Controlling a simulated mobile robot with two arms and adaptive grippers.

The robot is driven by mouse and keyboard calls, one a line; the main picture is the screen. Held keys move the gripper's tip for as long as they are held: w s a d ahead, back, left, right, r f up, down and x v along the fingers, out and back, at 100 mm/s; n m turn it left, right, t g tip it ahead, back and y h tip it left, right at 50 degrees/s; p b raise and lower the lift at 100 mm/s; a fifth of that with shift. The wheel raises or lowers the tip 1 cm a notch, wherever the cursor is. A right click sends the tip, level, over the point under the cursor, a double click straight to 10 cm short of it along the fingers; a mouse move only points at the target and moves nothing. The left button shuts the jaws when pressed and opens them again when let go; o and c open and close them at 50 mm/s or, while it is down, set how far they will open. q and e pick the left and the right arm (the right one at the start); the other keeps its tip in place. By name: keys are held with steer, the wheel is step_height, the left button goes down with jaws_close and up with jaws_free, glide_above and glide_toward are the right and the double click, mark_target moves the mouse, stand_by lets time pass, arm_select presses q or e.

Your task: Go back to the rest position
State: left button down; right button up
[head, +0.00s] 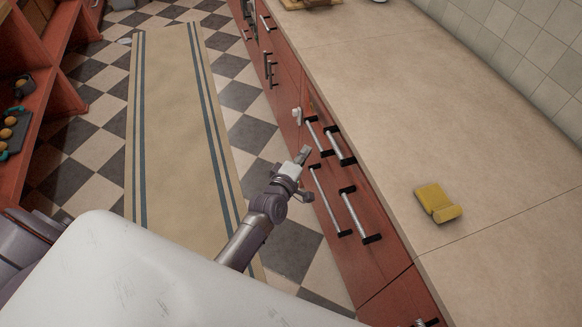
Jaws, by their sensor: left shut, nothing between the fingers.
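My left gripper (304,156) is in the middle of the head view, at the end of my grey arm. It is shut and empty. In the picture it lies in front of the red cabinet (375,262), close to its long metal drawer handles (329,200). I cannot tell whether it touches a handle. My right gripper is not in view.
A beige countertop (480,130) runs along the right, with a yellow cloth or sponge (437,202) on it. A striped runner (170,130) lies on the checkered floor (100,140). Red shelving (60,75) stands at the left. The floor aisle between is clear.

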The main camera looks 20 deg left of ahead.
arm_select(q)
steer(key=s, duration=0.5)
steer(key=s+f+m+g, duration=0.4)
steer(key=s+f, duration=0.4)
steer(key=f, duration=0.5)
steer(key=s+f+m+g, duration=0.45)
steer(key=s+f, duration=0.35)
steer(key=f, duration=0.5)
steer(key=s+a+f+m+g, duration=0.1)
steer(key=s+f+m+g, duration=0.1)
steer(key=s+f, duration=0.3)
steer(key=s+a+f+m+g, duration=0.2)
steer(key=s+f+m, duration=0.2)
steer(key=s, duration=1)
steer(key=s+a+f+m+g+y+b, duration=0.1)
steer(key=s+a+f+m+g, duration=0.1)
steer(key=s+f, duration=0.4)
steer(key=s+m+g, duration=0.1)
steer(key=s, duration=0.2)
steer(key=shift+s+a, duration=0.2)
steer(key=shift+s, duration=0.2)
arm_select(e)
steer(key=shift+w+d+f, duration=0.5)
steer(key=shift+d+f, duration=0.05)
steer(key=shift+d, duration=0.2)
arm_select(q)
steer(key=shift+m, duration=0.25)
